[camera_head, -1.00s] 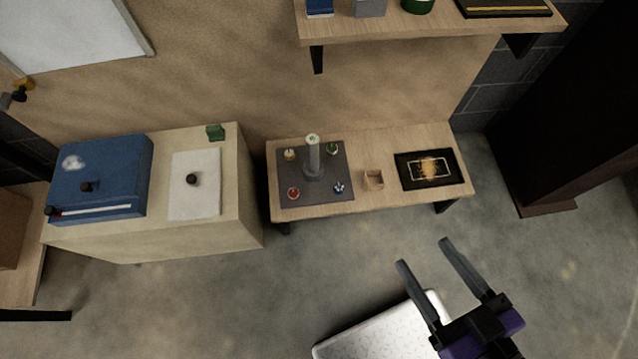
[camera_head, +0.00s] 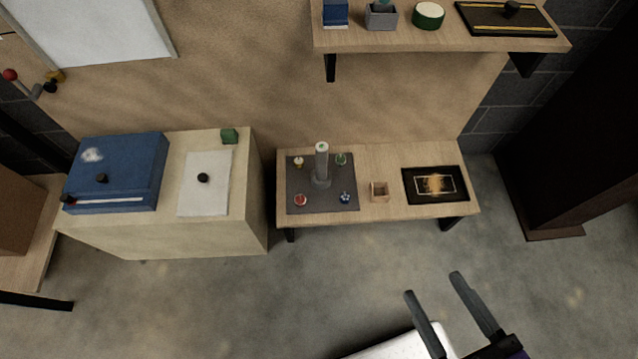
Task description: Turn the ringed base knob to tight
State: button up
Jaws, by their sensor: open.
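A dark grey base plate (camera_head: 333,202) lies on a low wooden table, with a pale upright post (camera_head: 321,163) standing on it.
The low table (camera_head: 383,155) also holds a small wooden box (camera_head: 380,192) and a black framed panel (camera_head: 409,183). A cabinet (camera_head: 180,238) with a blue case (camera_head: 118,165) stands left. A wall shelf (camera_head: 440,42) hangs above. Open floor (camera_head: 230,305) lies in front.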

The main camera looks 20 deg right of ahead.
aim_at(300, 201)
jog(key=i+u, duration=0.75)
jog(key=i+l+u, duration=0.15)
jog(key=i+u, duration=0.25)
